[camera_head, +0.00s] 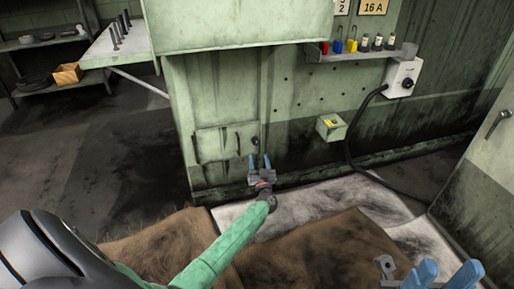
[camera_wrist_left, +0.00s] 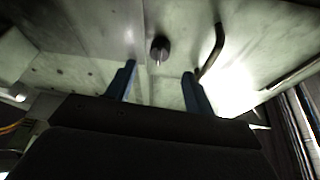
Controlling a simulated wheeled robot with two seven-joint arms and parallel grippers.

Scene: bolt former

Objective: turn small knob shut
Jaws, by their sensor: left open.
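The small dark round knob (camera_head: 255,141) sits on the lower front of the green machine, just right of a panel with a bar handle. In the left wrist view the knob (camera_wrist_left: 160,48) shows with a short pale pointer, between and beyond the blue fingertips. My left gripper (camera_head: 259,158) is open, with its fingers pointing at the machine just below the knob in the head view.
A curved handle (camera_wrist_left: 213,50) is close to the right finger in the left wrist view. A small green box with a yellow top (camera_head: 331,126) sticks out right of the knob. A black cable (camera_head: 350,140) hangs from a white switch box (camera_head: 403,78). Brown mats (camera_head: 310,250) cover the floor.

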